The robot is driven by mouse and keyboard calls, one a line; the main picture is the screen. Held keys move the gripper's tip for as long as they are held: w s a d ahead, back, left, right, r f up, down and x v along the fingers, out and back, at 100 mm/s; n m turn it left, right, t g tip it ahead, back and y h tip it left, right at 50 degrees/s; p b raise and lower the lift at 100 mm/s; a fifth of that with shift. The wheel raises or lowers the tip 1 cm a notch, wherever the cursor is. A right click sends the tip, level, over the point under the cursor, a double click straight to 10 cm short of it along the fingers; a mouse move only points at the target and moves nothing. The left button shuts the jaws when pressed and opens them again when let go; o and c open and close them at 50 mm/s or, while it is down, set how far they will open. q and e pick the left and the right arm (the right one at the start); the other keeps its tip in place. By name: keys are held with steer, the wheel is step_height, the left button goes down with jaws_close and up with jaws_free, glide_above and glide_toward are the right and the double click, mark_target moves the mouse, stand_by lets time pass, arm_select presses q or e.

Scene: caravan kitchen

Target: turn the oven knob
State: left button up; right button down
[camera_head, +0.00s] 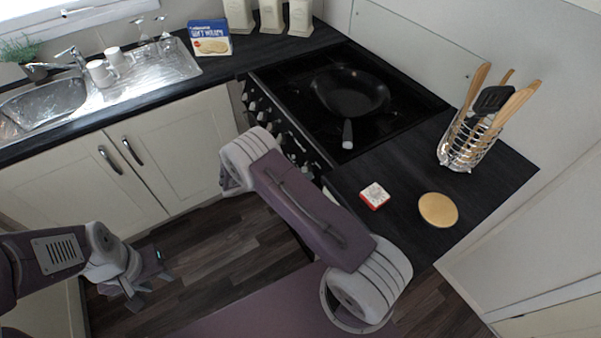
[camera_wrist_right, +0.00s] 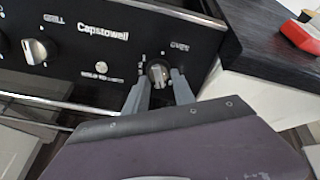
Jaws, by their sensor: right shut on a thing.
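The oven knob (camera_wrist_right: 158,73) is a round silver-and-black dial beside the word OVEN on the black control panel (camera_wrist_right: 100,62), in the right wrist view. My right gripper (camera_wrist_right: 159,86) has one grey finger on each side of the knob and is shut on it. The knob's pointer part stands roughly upright between the fingertips. In the head view my right arm hides this knob and the right gripper. My left gripper (camera_head: 150,284) is open and empty, low over the floor at the lower left, away from the cooker.
A grill knob (camera_wrist_right: 35,51) is on the same panel. The cooker top (camera_head: 400,105) holds a black frying pan (camera_head: 350,91). A red-and-white box (camera_head: 374,196), a round wooden disc (camera_head: 438,209) and a utensil rack (camera_head: 463,150) stand on the right counter.

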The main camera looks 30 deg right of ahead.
steer(key=shift+n, duration=0.4)
steer(key=c, duration=1.1)
jaws_free()
steer(key=shift+o, duration=0.2)
steer(key=b+v, duration=0.1)
steer(key=v, duration=0.8)
